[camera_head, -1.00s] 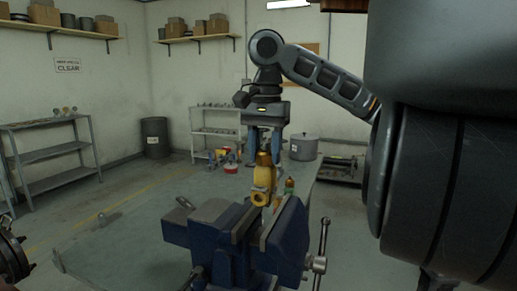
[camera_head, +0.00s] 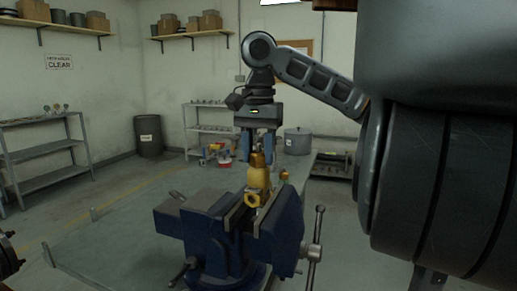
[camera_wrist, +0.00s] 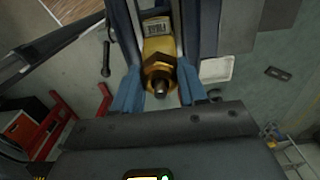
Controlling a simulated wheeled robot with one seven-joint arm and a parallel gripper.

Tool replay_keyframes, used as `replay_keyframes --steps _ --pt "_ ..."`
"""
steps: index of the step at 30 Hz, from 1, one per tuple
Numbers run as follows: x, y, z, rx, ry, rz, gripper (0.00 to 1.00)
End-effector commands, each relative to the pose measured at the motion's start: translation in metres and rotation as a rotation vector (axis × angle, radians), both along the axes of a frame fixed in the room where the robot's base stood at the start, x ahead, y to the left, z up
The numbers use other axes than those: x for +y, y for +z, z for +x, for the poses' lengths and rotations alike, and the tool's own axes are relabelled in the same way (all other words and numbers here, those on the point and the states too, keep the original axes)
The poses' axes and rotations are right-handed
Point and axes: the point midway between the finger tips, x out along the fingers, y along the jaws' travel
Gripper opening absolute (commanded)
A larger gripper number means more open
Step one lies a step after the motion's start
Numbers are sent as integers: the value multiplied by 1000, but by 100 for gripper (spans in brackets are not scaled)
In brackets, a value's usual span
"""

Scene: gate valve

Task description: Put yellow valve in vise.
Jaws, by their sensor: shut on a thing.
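The yellow valve (camera_head: 258,180) is upright just above or between the jaws of the blue vise (camera_head: 280,232) in the head view. My gripper (camera_head: 263,158) points down and is shut on the valve's upper brass part. In the wrist view, the valve's brass nut and stem (camera_wrist: 159,76) lie between my blue fingers (camera_wrist: 158,92), with a label on the yellow body. The vise jaws stand apart on both sides of the valve. I cannot tell whether the valve's lower end touches the vise.
The vise is on a grey workbench (camera_head: 120,225). Small colored items (camera_head: 216,153) and a grey pot (camera_head: 298,141) stand at the bench's far end. The vise's handle (camera_head: 316,235) sticks up on the right. Shelves (camera_head: 45,150) stand at the left wall.

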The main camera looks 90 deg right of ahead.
Motion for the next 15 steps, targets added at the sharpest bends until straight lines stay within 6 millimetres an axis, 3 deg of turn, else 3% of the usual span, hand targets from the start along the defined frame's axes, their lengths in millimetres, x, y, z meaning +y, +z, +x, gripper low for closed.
replay_keyframes --steps 15 --pt "0 -23 0 -1 -1 0 5"
